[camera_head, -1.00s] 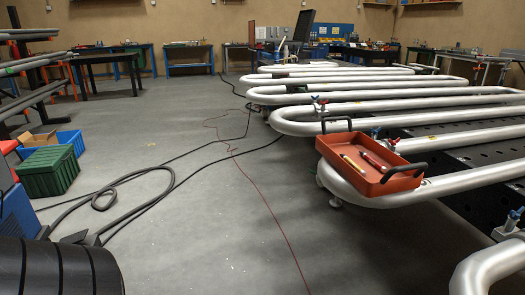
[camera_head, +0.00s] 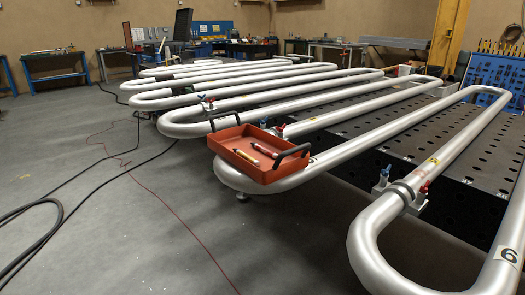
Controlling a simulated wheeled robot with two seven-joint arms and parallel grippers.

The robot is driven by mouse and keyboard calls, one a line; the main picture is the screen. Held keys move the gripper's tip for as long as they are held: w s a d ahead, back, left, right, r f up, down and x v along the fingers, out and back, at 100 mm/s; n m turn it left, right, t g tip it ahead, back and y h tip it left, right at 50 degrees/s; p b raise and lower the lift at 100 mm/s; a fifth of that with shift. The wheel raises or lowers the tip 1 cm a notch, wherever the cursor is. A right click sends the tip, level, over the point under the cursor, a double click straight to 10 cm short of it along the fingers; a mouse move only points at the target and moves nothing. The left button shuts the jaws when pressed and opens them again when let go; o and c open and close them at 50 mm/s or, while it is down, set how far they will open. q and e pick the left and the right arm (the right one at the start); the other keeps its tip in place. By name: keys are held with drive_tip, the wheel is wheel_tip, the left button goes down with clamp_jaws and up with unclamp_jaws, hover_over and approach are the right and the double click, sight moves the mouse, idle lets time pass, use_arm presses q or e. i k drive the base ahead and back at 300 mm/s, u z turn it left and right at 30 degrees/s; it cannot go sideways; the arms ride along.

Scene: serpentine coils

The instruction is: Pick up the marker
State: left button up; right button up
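An orange-red tray (camera_head: 228,138) with two dark handles rests on the near bend of a silver serpentine pipe (camera_head: 325,158). Two slim items lie inside the tray. One is a yellowish stick (camera_head: 246,156) on the left. The other is a red and white stick (camera_head: 265,149) to its right. Both look like markers, but they are too small to tell for sure. Neither of my grippers is in view.
Silver pipe coils lie over a dark perforated table (camera_head: 470,150). A nearer pipe bend (camera_head: 365,245) stands at the lower right. Clamps with red and blue knobs (camera_head: 383,178) sit along the pipes. Black hoses (camera_head: 45,235) and a red cable (camera_head: 185,225) cross the open floor at left.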

sight(271, 154)
drive_tip(key=u, duration=1.9)
drive_tip(key=i, duration=1.1)
